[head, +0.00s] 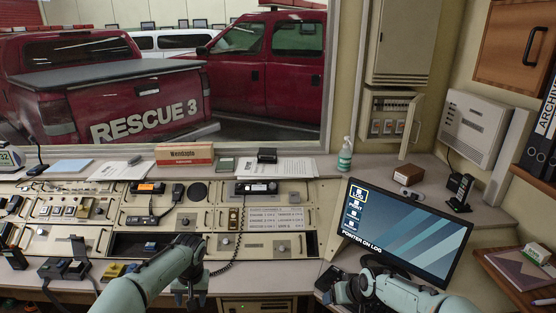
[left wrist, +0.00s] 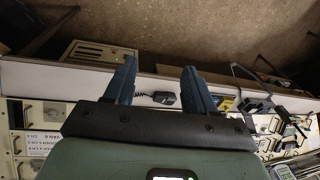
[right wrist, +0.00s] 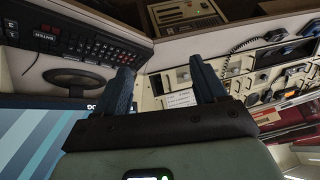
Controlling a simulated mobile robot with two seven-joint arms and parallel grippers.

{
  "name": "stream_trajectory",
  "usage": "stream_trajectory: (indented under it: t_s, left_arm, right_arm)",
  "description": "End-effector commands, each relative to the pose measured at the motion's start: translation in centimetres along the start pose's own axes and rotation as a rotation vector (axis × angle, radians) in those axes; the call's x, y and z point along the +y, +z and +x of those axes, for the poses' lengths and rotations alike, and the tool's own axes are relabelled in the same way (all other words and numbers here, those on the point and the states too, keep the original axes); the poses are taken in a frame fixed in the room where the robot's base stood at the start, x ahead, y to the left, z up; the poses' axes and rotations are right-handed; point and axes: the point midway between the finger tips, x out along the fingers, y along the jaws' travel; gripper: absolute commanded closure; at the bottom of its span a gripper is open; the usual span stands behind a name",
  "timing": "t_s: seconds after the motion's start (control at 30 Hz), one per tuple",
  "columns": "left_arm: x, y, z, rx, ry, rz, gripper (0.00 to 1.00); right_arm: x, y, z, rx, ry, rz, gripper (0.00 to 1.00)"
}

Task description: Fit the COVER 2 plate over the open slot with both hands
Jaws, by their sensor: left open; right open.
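A dark open slot (head: 126,243) shows in the lower middle of the console, left of my left forearm, which hides its right end. A pale plate with a knob (head: 262,248) sits in the console right of that forearm. I cannot read COVER 2 on any plate. My left gripper (head: 190,290) is open and empty at the console's front edge; its parted fingers (left wrist: 161,88) show in the left wrist view. My right gripper (head: 345,291) is open in front of the monitor; its fingers (right wrist: 165,86) are apart with nothing between them in the right wrist view.
A monitor (head: 403,228) stands at the right, with a keyboard (right wrist: 90,45) in the right wrist view. Black and yellow devices (head: 110,271) lie at the front left.

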Motion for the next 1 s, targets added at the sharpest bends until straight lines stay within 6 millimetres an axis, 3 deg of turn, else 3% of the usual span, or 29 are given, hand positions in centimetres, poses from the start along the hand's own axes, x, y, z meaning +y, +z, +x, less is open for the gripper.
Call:
stream_trajectory:
  t_s: [1.0]
  left_arm:
    - [-2.2, -0.3, -13.2, 0.004, 0.001, -0.001, 0.45]
  right_arm:
    - [-2.2, -5.4, -12.2, 0.004, 0.0, 0.0, 0.29]
